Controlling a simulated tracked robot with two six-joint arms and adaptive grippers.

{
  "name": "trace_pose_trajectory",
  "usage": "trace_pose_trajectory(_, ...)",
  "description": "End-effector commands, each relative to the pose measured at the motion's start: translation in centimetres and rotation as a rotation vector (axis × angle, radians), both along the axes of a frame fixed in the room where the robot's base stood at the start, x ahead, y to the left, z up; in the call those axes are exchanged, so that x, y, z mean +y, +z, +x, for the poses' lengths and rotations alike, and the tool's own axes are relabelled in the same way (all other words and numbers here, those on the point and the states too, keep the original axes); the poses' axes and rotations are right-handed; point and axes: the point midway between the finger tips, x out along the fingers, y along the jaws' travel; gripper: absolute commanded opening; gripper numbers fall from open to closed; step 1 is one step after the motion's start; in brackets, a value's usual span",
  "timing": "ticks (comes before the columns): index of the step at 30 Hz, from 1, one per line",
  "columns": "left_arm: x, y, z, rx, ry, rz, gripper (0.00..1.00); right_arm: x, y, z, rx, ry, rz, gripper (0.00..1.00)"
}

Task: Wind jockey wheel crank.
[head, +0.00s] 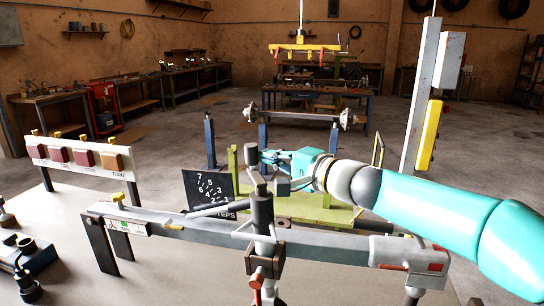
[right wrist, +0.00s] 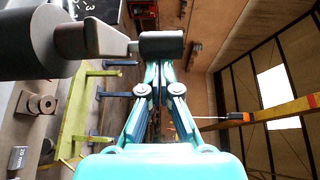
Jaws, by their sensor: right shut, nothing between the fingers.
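The jockey wheel post (head: 263,215) stands upright, clamped at the front of the grey drawbar (head: 330,244). Its crank has a dark upright handle (head: 250,154) above the post top. In the right wrist view the crank arm (right wrist: 105,40) runs from the thick post to the handle (right wrist: 162,45). My right gripper (head: 269,165) comes in from the right beside the crank. Its fingers (right wrist: 160,68) are shut and empty, with the tips close to the handle. I cannot tell whether they touch it. My left gripper is not in view. The wheel is cut off below.
A black numbered steps board (head: 210,192) stands behind the drawbar. A lamp board (head: 80,155) is at the left. A green frame (head: 310,207) and blue stands holding an axle (head: 300,117) are behind. A grey and yellow post (head: 428,110) stands at the right.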

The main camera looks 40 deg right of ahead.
Motion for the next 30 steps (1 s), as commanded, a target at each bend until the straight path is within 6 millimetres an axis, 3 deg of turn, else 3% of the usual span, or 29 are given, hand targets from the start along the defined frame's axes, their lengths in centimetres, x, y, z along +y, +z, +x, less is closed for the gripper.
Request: trace_pose_trajectory(30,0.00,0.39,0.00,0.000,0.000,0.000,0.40,0.02,-0.01,0.19,0.005,0.163,0.007,0.00)
